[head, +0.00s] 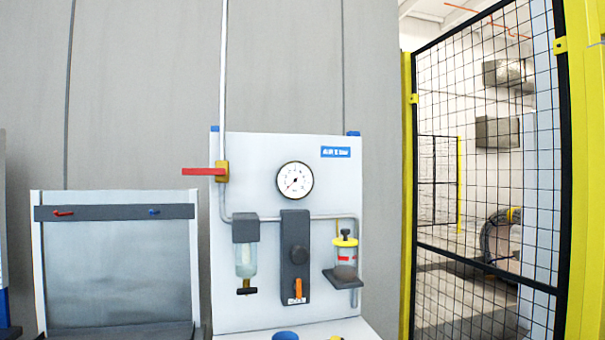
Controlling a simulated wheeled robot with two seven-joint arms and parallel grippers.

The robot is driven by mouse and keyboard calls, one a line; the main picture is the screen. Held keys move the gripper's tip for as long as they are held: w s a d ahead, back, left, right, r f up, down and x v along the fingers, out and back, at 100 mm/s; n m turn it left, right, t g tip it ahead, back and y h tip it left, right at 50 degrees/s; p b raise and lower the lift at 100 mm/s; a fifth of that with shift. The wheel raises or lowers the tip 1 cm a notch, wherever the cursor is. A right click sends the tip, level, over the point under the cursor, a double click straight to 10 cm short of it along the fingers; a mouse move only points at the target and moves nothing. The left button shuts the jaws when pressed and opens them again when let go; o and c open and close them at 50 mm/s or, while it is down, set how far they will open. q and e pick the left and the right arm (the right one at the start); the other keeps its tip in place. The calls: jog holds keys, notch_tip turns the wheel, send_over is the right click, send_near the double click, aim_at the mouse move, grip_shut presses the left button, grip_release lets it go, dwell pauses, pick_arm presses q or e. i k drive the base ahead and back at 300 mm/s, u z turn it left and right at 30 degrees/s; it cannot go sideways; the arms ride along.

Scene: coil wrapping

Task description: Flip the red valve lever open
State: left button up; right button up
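The red valve lever (203,172) is in the head view, left of centre. It lies level and points left from a brass-yellow valve body (222,172). The valve sits on a thin vertical grey pipe (223,90), so the lever is crosswise to the pipe. The valve is at the left edge of a white panel labelled as air supply. Neither of my grippers shows in this view, and nothing touches the lever.
The white panel (265,155) carries a round gauge (295,180), a dark block with an orange lever (298,288), and two clear bowls. A grey-backed rack (115,260) stands left. A yellow-and-black mesh fence (480,150) stands right. Space before the lever looks clear.

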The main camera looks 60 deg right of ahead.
aim_at(198, 171)
jog(key=z, duration=1.35)
jog(key=k, duration=1.3)
jog(key=u, duration=0.85)
jog(key=i, duration=0.85)
jog(key=u, duration=0.55)
jog(key=i, duration=0.9)
jog(key=z, duration=0.65)
jog(key=i, duration=0.4)
jog(key=z, duration=0.35)
